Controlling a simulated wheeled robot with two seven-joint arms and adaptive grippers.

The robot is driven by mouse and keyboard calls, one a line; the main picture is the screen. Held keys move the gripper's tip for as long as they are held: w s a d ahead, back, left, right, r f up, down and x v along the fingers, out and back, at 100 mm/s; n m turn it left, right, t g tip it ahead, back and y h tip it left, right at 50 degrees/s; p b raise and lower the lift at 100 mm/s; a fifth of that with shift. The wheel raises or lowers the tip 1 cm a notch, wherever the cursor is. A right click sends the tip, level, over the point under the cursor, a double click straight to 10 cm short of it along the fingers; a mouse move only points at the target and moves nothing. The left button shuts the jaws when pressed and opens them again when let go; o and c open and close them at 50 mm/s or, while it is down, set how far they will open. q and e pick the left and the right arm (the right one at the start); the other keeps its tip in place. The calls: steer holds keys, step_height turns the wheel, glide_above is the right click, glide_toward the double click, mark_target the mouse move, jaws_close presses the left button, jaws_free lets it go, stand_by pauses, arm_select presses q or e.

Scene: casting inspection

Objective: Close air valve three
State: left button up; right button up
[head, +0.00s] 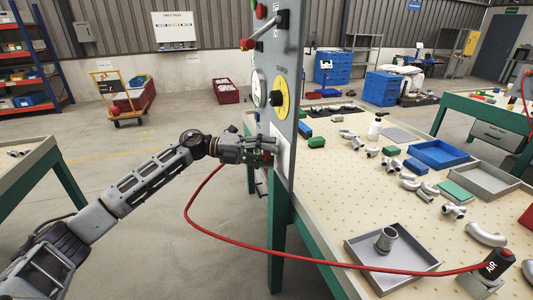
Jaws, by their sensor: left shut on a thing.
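A grey upright panel (285,50) stands at the near left edge of the workbench. My left gripper (268,151) reaches in from the left and is shut at a white plate low on this panel. A little red (265,157) shows between its fingers, probably a valve handle; most of it is hidden, so its angle cannot be told. No valve number is readable. Higher up are a lever with a red grip (248,44), a yellow disc with a black knob (279,101) and a white gauge (258,87). My right gripper is not in view.
A red hose (215,229) loops from near the panel across the bench to a black can-shaped thing marked AIR (497,263). A grey tray (367,279) holds a metal casting (386,239). Several pipe castings, a blue tray (438,154) and another grey tray (481,180) lie on the bench.

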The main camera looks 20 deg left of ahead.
arm_select(q)
steer(key=o, duration=1.1)
steer(key=shift+c, duration=0.2)
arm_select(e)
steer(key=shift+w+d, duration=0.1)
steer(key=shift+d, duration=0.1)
arm_select(q)
steer(key=shift+v, duration=0.8)
steer(key=f+v, duration=0.1)
steer(key=v, duration=0.9)
steer(key=shift+a+r, duration=0.25)
steer(key=shift+r, duration=0.15)
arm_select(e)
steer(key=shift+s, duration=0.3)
